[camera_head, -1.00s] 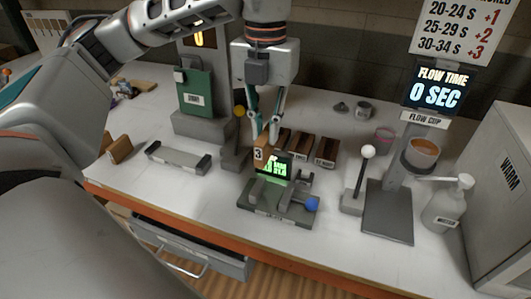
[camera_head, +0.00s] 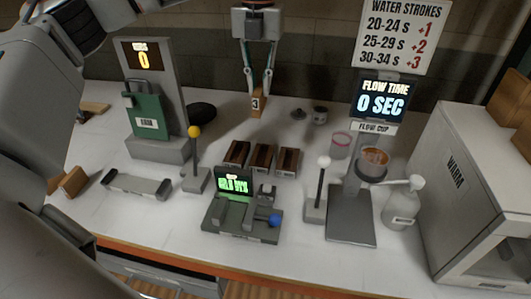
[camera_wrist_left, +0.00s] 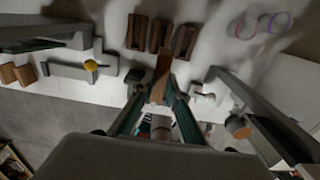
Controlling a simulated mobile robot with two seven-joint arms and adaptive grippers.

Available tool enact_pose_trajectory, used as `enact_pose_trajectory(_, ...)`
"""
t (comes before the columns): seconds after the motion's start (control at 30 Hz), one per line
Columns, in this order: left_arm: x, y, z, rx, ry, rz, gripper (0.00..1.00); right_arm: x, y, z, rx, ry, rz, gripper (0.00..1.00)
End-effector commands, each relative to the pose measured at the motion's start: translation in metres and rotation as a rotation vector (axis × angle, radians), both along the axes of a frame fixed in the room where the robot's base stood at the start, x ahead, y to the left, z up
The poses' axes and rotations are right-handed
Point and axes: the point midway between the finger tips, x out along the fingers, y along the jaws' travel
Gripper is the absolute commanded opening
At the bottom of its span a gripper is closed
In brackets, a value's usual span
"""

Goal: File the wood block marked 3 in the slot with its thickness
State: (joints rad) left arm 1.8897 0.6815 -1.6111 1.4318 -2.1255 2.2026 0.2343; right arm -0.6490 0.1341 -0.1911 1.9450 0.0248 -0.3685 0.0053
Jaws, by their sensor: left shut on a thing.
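The wood block marked 3 (camera_head: 255,105) is a narrow brown block with a pale number label. My left gripper (camera_head: 257,90) is shut on its upper end and holds it upright, pointing down. In the head view it appears beyond the row of slots. The block (camera_wrist_left: 161,76) also shows between the fingers in the left wrist view. Three dark wooden slot boxes stand side by side: left (camera_head: 237,154), middle (camera_head: 262,158) and right (camera_head: 287,161). Their labels are too small to read. My right gripper is not in view.
A gauge with a green screen (camera_head: 233,184) and blue knob (camera_head: 274,221) stands in front of the slots. A yellow-knobbed lever (camera_head: 194,132) is left, a white-knobbed lever (camera_head: 323,162) right. The flow cup stand (camera_head: 351,215) is farther right. Two wood blocks (camera_head: 73,181) sit far left.

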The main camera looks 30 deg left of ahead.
Motion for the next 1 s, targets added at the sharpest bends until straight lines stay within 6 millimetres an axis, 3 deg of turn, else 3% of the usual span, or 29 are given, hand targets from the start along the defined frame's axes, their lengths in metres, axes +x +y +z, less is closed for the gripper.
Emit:
enact_pose_trajectory(0.13, 0.019, 0.008, -0.001, 0.0, 0.0, 0.008, 0.0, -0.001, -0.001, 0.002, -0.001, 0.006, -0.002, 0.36)
enact_pose_trajectory(0.37, 0.026, 0.012, -0.017, 0.0, 0.005, 0.007, 0.0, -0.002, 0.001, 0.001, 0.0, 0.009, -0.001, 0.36)
enact_pose_trajectory(0.8, 0.024, 0.012, -0.12, 0.0, 0.006, 0.008, 0.0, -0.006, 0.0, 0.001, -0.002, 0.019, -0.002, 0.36)
enact_pose_trajectory(1.0, 0.025, 0.012, -0.152, -0.002, 0.003, 0.008, 0.0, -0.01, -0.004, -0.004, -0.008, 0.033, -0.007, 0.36)
